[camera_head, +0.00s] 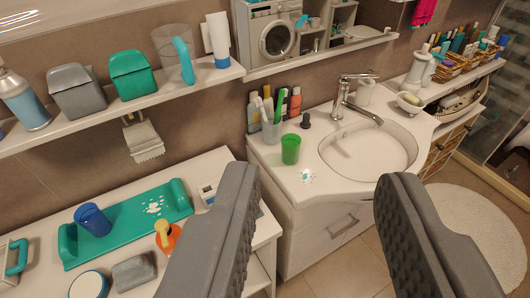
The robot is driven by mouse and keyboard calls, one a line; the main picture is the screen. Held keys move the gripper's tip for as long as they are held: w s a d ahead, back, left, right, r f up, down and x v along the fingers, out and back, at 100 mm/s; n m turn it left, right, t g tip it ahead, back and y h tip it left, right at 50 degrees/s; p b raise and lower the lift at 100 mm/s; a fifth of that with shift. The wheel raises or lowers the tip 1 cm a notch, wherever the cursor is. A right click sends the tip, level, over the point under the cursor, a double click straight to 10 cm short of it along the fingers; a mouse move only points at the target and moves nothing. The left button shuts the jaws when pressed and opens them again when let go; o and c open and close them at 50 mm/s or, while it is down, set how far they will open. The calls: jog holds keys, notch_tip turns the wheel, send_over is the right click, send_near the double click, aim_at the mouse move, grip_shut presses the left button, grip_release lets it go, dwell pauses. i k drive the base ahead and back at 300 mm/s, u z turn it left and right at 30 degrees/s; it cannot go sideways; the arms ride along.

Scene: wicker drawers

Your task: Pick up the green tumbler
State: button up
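The green tumbler (290,149) stands upright on the white washbasin counter (310,185), left of the basin bowl and in front of a clear cup (271,131) holding brushes. My gripper (310,232) is open and empty. Its two grey fingers are wide apart in the foreground, nearer to me than the counter. The tumbler shows in the gap between the fingers, beyond their tips, and nothing touches it. Its whole front is visible.
A chrome faucet (352,95) rises behind the basin (368,150). Several bottles (295,101) and a small dark item (305,120) stand near the tumbler. At left, a low cabinet holds a green tray (125,228) with a blue cup (92,219). A shelf (120,105) runs above it.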

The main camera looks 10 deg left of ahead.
aim_at(290, 142)
jog(key=u, duration=0.05)
jog(key=i, duration=1)
jog(key=z, duration=0.05)
